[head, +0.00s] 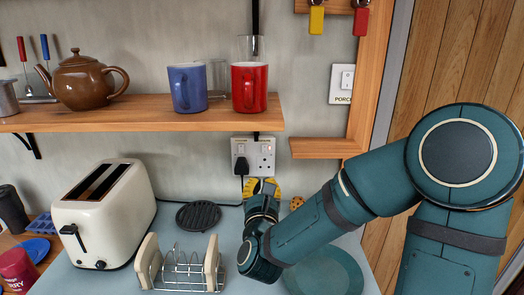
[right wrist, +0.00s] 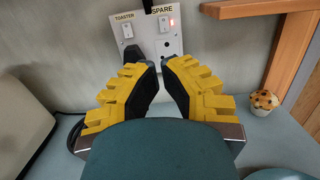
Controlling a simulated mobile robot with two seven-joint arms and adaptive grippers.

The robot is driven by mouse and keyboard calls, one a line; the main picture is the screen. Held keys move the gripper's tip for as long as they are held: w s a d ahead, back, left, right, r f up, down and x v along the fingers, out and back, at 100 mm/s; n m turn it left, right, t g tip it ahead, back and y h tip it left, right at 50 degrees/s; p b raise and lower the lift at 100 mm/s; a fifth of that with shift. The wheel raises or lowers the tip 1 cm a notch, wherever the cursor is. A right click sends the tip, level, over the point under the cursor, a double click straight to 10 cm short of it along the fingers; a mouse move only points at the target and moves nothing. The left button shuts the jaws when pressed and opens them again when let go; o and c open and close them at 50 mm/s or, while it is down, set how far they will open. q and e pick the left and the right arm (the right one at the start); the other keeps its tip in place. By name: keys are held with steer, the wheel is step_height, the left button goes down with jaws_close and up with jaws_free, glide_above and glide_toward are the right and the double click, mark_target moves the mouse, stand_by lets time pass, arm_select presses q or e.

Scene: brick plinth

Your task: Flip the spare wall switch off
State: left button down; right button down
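A white double wall socket (head: 253,156) is on the wall below the shelf. My left gripper is out of view.
A cream toaster (head: 103,217) and a toast rack (head: 184,266) stand left of my right arm. A wooden shelf (head: 140,113) with mugs and a teapot overhangs the socket. A muffin (right wrist: 264,101) sits at the right. A PORCH switch (head: 343,82) is higher right.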

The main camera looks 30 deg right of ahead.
mark_target(262, 150)
steer(key=shift+s, duration=0.1)
steer(key=x, duration=1.4)
steer(key=p, duration=0.1)
steer(key=r+g+y+p, duration=0.1)
steer(key=p, duration=0.1)
steer(key=shift+w+d+r+g+p, duration=0.1)
steer(key=shift+w+d+g+p, duration=0.05)
steer(key=shift+w+g+p, duration=0.15)
steer(key=shift+f, duration=0.35)
steer(key=shift+f+b, duration=0.1)
steer(key=shift+b, duration=0.2)
